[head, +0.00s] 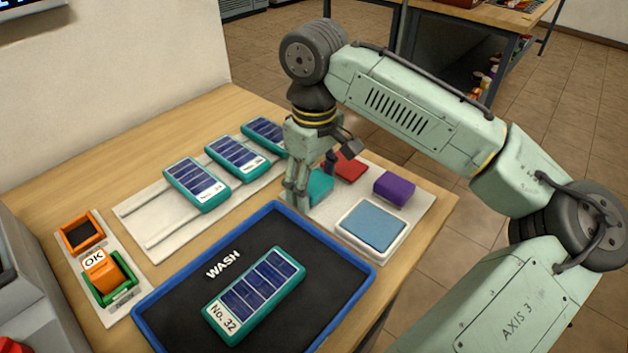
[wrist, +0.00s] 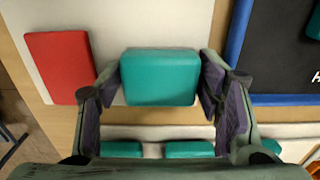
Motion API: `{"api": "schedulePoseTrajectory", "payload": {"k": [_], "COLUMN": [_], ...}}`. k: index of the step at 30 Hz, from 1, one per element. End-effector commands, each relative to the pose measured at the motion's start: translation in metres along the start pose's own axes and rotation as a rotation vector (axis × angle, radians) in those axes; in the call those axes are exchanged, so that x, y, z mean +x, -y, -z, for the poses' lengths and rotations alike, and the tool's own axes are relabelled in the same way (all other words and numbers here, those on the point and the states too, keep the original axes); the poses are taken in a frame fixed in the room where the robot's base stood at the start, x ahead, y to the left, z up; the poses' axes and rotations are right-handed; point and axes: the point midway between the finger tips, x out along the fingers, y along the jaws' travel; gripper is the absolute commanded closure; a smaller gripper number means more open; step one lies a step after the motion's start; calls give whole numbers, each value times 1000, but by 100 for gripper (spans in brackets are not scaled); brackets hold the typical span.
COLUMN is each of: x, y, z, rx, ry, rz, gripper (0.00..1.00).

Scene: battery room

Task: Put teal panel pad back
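The teal panel pad (wrist: 160,77) is a block with rounded edges. In the wrist view it lies between the two fingers of my gripper (wrist: 160,85), one finger close along each side. Whether both fingers press on it is not clear. In the head view the teal pad (head: 320,186) shows partly behind my gripper (head: 303,195), at the left end of the pale board (head: 418,213). The fingers reach down around it. I cannot tell whether the pad rests on the board or is slightly raised.
A red pad (head: 349,167), a purple pad (head: 394,188) and a blue pad in a white tray (head: 373,226) are close by. The blue-rimmed WASH tray (head: 350,258) holds panel No. 32 (head: 254,296).

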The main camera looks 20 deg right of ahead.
Motion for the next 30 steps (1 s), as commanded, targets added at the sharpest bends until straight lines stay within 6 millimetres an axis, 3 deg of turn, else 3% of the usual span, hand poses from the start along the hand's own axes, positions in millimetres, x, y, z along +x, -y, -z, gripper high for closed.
{"api": "schedulePoseTrajectory", "payload": {"k": [4,17,30], "x": [0,-10,-99], "y": [0,0,0], "z": [0,1,0], "rx": [0,0,0], "ry": [0,-1,-1], "rz": [0,-2,-2], "gripper": [28,28,28]}}
